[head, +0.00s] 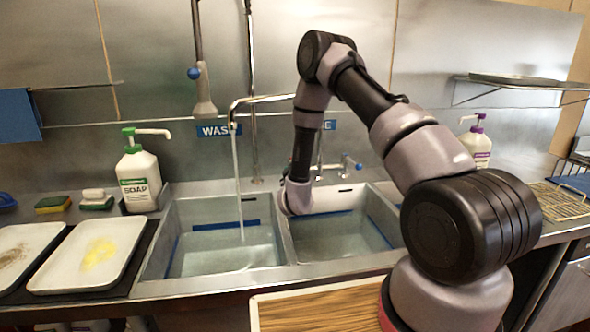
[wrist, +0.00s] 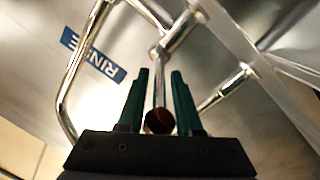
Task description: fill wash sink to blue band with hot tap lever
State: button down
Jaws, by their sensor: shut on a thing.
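The wash sink (head: 160,245) is the left basin, under the WASH label (head: 214,130). A stream of water (head: 237,180) falls into it from the swung-over spout (head: 262,98). Its blue band (head: 225,225) shows along the back wall, and the pale water (head: 215,262) appears to lie below it. In the wrist view, my gripper (wrist: 159,85) has its green fingers either side of the metal hot tap lever (wrist: 158,88), whose dark red knob (wrist: 159,121) sits near the palm. In the head view my arm hides the fingers and this lever.
The rinse sink (head: 375,215) on the right also holds water. A blue-knobbed lever (head: 352,163) stands behind it. A spray head (head: 204,95) hangs above the wash sink. A soap bottle (head: 138,178), sponges (head: 53,204) and trays (head: 92,250) stand at left.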

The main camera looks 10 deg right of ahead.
jog(key=shift+w+a+m+g+h, duration=0.2)
jog(key=shift+a+m+h, duration=0.35)
jog(key=shift+h, duration=0.35)
jog(key=shift+w+a+m+g+h, duration=0.1)
jog(key=shift+a+m+g+h, duration=0.15)
jog(key=shift+m+h, duration=0.55)
jog(key=c, duration=0.8)
grip_release()
jog(key=shift+a, duration=0.1)
jog(key=shift+c, duration=0.2)
jog(key=shift+s+n, duration=0.1)
jog(key=shift+n, duration=0.15)
jog(key=v, duration=1)
jog(key=shift+s+a+f, duration=0.15)
jog(key=shift+s+a, duration=0.05)
jog(key=shift+s, duration=0.05)
